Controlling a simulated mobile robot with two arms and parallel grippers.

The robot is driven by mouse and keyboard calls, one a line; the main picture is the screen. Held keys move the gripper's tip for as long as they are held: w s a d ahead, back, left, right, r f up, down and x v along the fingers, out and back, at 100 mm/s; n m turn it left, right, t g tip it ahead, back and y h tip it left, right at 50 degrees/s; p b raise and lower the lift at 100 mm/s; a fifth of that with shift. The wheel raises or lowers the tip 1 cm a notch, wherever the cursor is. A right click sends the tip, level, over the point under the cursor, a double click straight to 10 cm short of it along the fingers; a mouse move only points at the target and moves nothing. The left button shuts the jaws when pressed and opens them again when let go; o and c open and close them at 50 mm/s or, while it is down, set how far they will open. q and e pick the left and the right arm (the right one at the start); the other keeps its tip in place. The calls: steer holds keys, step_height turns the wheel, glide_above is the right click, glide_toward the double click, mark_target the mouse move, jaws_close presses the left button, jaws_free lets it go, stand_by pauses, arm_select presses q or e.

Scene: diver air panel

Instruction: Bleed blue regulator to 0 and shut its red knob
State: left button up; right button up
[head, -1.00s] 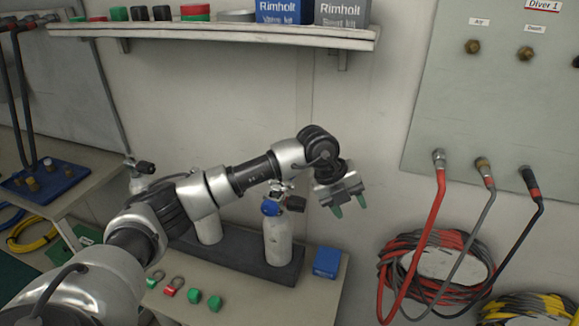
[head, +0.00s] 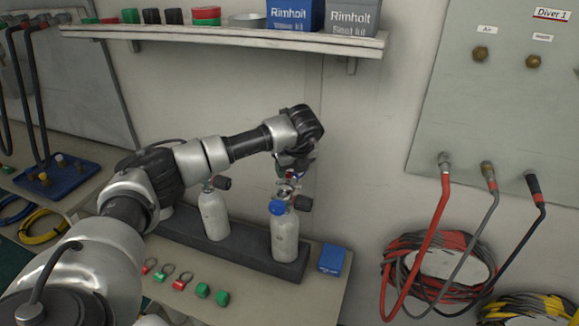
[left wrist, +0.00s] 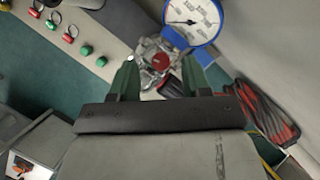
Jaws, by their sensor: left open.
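The blue regulator (head: 278,207) sits on top of the right-hand pale cylinder (head: 285,238). Its blue-rimmed gauge (left wrist: 195,20) shows in the left wrist view; the dial figures are too small to read. The red knob (left wrist: 160,62) faces the wrist camera on a silver body, between the green fingertips. My left gripper (left wrist: 160,72) is open, with one finger on each side of the knob; contact cannot be told. In the head view my left gripper (head: 294,165) is just above the regulator and partly hides its top. My right gripper is not in view.
A second cylinder (head: 213,215) stands to the left in the same dark rack (head: 240,253). Green and red tags (head: 181,282) and a blue box (head: 332,258) lie on the bench. A shelf (head: 230,33) hangs above. Hoses (head: 440,265) hang at right.

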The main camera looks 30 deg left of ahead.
arm_select(q)
steer(key=shift+w+a+f, duration=0.15)
steer(key=shift+a+f, duration=0.05)
steer(key=shift+f, duration=0.5)
jaws_close()
